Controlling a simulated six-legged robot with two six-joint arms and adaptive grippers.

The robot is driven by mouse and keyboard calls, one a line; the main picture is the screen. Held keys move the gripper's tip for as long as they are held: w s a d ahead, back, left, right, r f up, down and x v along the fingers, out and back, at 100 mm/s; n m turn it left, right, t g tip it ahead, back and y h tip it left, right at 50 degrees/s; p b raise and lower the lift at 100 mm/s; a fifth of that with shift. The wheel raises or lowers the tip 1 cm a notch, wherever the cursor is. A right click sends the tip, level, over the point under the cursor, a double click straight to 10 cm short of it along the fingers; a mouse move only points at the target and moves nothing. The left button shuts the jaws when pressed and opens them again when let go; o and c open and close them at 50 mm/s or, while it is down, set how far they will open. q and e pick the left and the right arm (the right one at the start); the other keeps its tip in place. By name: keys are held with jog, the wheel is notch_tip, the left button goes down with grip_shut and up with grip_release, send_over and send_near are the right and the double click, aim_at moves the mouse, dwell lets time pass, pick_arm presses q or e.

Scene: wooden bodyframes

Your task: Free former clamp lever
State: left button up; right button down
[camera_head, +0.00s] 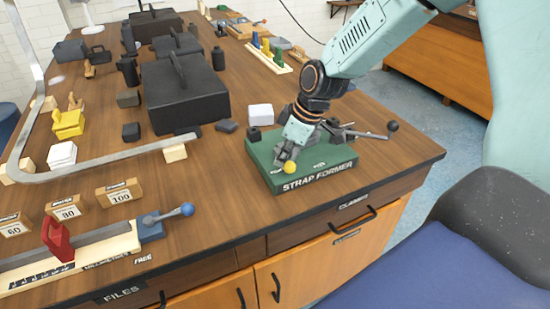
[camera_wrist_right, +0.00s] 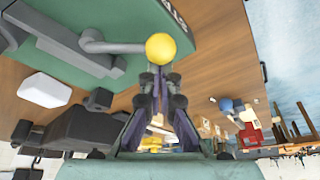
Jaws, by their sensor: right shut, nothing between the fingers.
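The green strap former block (camera_head: 262,160) sits at the bench's front right corner. A clamp lever with a yellow ball knob (camera_head: 290,167) is at its front left; the knob also shows in the wrist view (camera_wrist_right: 160,47), with a grey bent rod (camera_wrist_right: 110,46) running left from it. My right gripper (camera_head: 284,153) is over the block, its fingertips right by the yellow knob. In the wrist view its fingers (camera_wrist_right: 158,78) are together, with the knob just beyond the tips, not between them. I cannot tell whether they touch it. My right arm hides part of the former. My left gripper is not in view.
A second lever with a black ball (camera_head: 392,126) sticks out to the former's right. A white block (camera_head: 260,114) stands behind it. A stop rail with a blue-knobbed lever (camera_head: 187,209) is at left front. The bench (camera_head: 225,185) is clear between rail and former.

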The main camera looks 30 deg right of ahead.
aim_at(295, 168)
jog(key=s+n, duration=0.1)
jog(key=s+d+n+g, duration=0.1)
jog(key=n, duration=0.1)
jog(key=shift+d+n+y, duration=0.25)
jog(key=shift+n+y, duration=0.05)
jog(key=shift+y, duration=0.1)
jog(key=shift+s+d+n+g, duration=0.35)
jog(key=shift+d+n, duration=0.1)
jog(key=shift+n, duration=0.45)
jog(key=shift+s+d+p, duration=0.1)
jog(key=shift+d+p, duration=0.1)
jog(key=shift+p, duration=0.15)
jog(key=shift+s+d, duration=0.15)
